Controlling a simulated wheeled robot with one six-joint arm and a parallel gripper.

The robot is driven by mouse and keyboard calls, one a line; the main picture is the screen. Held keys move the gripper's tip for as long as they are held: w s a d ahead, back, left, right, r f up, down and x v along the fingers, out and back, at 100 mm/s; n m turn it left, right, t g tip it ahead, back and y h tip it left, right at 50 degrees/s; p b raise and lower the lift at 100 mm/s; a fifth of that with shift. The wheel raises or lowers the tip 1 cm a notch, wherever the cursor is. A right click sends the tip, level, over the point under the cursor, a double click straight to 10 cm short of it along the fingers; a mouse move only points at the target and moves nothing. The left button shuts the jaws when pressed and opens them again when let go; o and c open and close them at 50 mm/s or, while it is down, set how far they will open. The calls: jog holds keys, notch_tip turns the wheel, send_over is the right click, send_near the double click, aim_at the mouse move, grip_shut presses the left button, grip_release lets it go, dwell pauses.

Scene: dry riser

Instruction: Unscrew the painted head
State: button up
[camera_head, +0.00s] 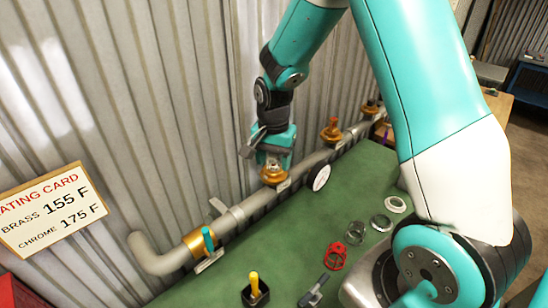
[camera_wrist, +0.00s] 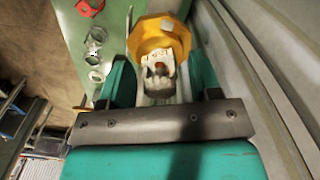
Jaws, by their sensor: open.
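A sprinkler head (camera_wrist: 158,72) with a pale, white-looking frame and a small reddish spot in its middle sits in a brass-yellow fitting (camera_wrist: 150,36) in the wrist view. In the head view this fitting (camera_head: 273,176) is on the grey pipe, directly under my gripper (camera_head: 270,157). In the wrist view my gripper (camera_wrist: 160,88) is open, with one teal finger on each side of the head. I cannot tell whether the fingers touch it. Two more orange-brown heads (camera_head: 331,131) (camera_head: 370,107) stand farther along the pipe.
A round white gauge (camera_head: 321,177) is beside the pipe, and a teal-handled valve (camera_head: 208,240) is nearer. The green bench (camera_head: 290,235) holds a red ring guard (camera_head: 336,257), pale rings (camera_head: 381,222), a black tool (camera_head: 314,290) and a yellow-handled tool (camera_head: 254,285). A corrugated wall (camera_head: 170,100) stands close behind.

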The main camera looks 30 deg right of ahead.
jog(key=m, duration=0.8)
jog(key=shift+p, duration=0.3)
jog(key=m, duration=0.7)
jog(key=c, duration=1.1)
jog(key=n+p, duration=0.1)
jog(key=n, duration=0.2)
grip_shut()
jog(key=shift+n, duration=1.3)
